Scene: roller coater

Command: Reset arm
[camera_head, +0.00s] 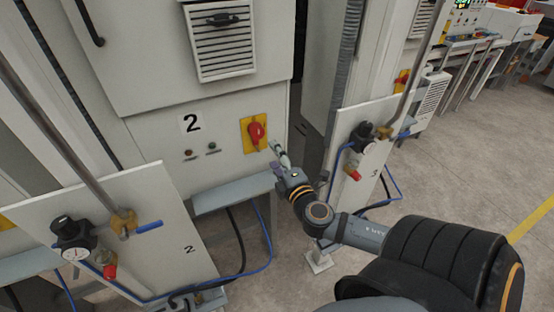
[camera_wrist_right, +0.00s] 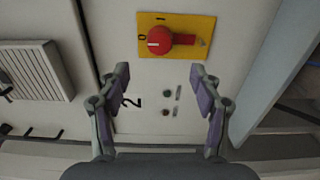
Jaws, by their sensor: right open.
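My right arm comes in from the lower right in the head view. My right gripper (camera_head: 277,158) is in front of the cabinet marked 2, just below and right of the red rotary switch (camera_head: 256,132) on its yellow plate (camera_head: 245,139). In the right wrist view the gripper (camera_wrist_right: 160,80) is open, its two purple-padded fingers wide apart with nothing between them. The red switch (camera_wrist_right: 160,40) lies ahead, above the space between the fingertips. It appears apart from the fingers. My left gripper is not in view.
Panels with gauges and valves stand left (camera_head: 150,240) and right (camera_head: 358,170), with blue hoses. A grey ledge (camera_head: 235,193) runs below the cabinet (camera_head: 150,110). Small indicator lights (camera_head: 212,147) sit beside the number 2. Open floor (camera_head: 460,170) lies to the right.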

